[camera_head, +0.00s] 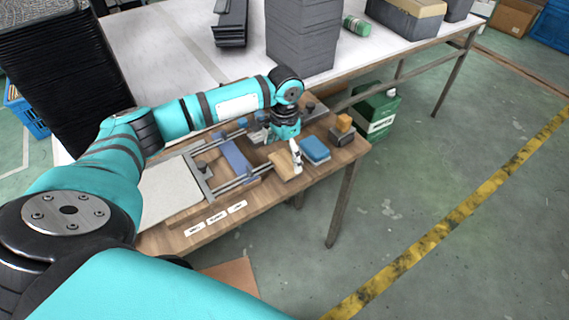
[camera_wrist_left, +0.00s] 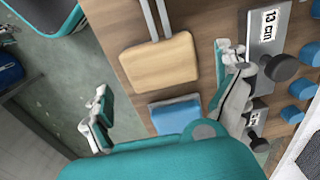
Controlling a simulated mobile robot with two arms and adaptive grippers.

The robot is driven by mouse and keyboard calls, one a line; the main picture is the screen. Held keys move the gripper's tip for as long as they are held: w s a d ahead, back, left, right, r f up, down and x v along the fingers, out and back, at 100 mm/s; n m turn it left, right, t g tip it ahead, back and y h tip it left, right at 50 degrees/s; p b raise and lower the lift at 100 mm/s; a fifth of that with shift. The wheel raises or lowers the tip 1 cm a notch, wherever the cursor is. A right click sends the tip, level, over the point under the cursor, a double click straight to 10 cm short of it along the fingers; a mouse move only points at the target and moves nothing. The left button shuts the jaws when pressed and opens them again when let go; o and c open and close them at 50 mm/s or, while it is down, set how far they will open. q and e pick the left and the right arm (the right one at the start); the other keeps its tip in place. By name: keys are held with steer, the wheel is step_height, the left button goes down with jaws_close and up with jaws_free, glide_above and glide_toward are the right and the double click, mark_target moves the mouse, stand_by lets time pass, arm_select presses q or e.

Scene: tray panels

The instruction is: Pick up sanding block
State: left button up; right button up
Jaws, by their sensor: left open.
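I cannot tell for sure which block is the sanding block. A small orange-topped block with a dark lower part (camera_head: 343,125) sits at the workbench's right end. A blue-topped block (camera_head: 315,150) lies just in front of it; it shows partly hidden in the left wrist view (camera_wrist_left: 172,114). A flat tan wooden piece (camera_head: 286,166) lies to its left, at the end of two rails; the wrist view shows it too (camera_wrist_left: 160,60). My left gripper (camera_head: 281,146) is open and empty above this area, its fingers spread wide in the wrist view (camera_wrist_left: 166,105). My right gripper is out of view.
The wooden workbench (camera_head: 190,240) holds a metal clamp frame, blue knobs and a pale panel (camera_head: 168,192). Labels line its front edge. Stacked grey trays (camera_head: 300,40) stand on the white table behind. A green jug (camera_head: 376,112) stands beyond the bench. Floor on the right is clear.

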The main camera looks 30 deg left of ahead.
mark_target(285, 161)
arm_select(q)
step_height(285, 161, down, 4)
steer(key=shift+f, duration=0.1)
steer(key=c, duration=1)
step_height(285, 161, up, 10)
steer(key=shift+r, duration=0.1)
